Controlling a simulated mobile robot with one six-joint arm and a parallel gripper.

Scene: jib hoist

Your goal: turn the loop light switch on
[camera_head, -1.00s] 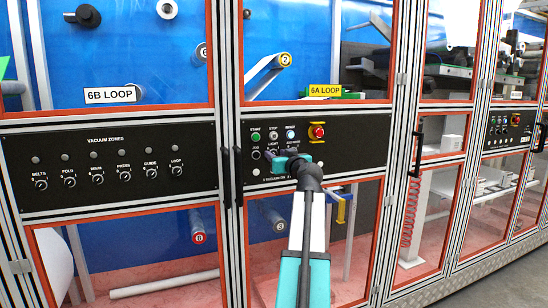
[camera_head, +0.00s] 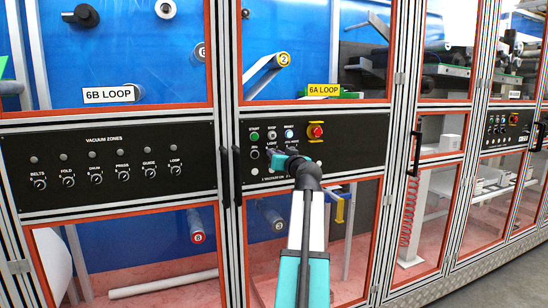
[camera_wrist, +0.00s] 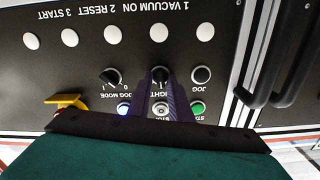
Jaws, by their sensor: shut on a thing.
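The light switch (camera_wrist: 160,75) is a black rotary knob on the black control panel, under the partly covered LIGHT label. In the wrist view, which shows the panel upside down, it sits between the two fingers of my gripper (camera_wrist: 161,84). The fingers are shut on the knob. Which way its pointer faces cannot be made out. In the head view my gripper (camera_head: 274,154) reaches the panel just below the LIGHT label and hides the knob.
The jog mode switch (camera_wrist: 112,77) and the jog button (camera_wrist: 200,75) flank the knob. Green start (camera_head: 254,136) and a red emergency stop (camera_head: 315,130) are close by. Black door handles (camera_head: 237,175) stand left of my gripper.

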